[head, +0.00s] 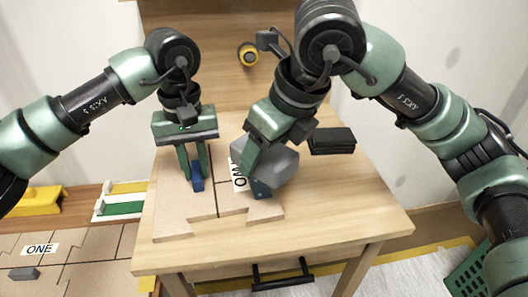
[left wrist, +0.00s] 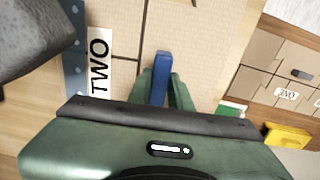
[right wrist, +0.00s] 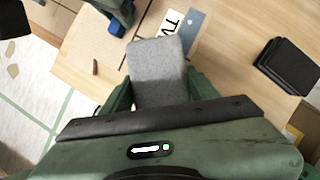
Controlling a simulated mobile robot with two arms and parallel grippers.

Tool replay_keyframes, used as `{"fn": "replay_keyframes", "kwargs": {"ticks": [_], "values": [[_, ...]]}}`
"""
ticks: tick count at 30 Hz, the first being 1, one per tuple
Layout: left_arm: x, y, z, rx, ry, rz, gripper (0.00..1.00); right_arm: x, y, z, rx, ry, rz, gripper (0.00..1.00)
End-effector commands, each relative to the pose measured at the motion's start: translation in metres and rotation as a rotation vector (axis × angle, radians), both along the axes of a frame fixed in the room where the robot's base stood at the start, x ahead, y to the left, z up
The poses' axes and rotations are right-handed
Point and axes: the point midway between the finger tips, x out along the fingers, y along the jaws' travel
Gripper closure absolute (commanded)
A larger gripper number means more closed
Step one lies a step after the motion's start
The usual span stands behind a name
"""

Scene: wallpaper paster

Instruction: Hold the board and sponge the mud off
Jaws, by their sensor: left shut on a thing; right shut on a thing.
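The tan board (head: 175,215) with a "TWO" label (left wrist: 99,65) lies flat on the wooden table (head: 345,215). My left gripper (head: 196,182) is shut on the board's upright blue handle (left wrist: 161,68). My right gripper (head: 255,165) is shut on a grey sponge (right wrist: 157,70). The sponge is over the board's right part and hides some of it and part of the label; I cannot tell whether it touches. A blue-grey strip (left wrist: 73,50) lies beside the label. I cannot make out mud on the visible part of the board.
A black stack (head: 332,140) lies on the table to the right of the sponge. The table's front right is clear.

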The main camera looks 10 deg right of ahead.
Motion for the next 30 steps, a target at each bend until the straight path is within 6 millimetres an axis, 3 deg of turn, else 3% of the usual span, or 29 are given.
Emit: {"fn": "replay_keyframes", "kwargs": {"ticks": [5,6,8,20,30], "values": [[-0.001,0.000,-0.001,0.002,0.004,-0.001,1.00,0.000,0.000,0.000,0.000,0.000,0.000,0.83],[-0.001,0.000,-0.001,0.002,0.004,-0.001,0.69,0.000,0.000,0.000,0.000,0.000,0.000,0.83],[-0.001,0.000,-0.001,0.001,0.003,-0.001,0.55,0.000,0.000,0.000,0.000,0.000,0.000,0.83],[0.000,0.000,0.005,0.000,0.000,0.000,0.55,0.000,0.000,0.000,0.000,0.000,0.000,0.83],[0.001,-0.001,0.070,-0.001,-0.002,0.001,0.55,0.000,0.000,0.000,0.000,0.000,0.000,0.83]]}}
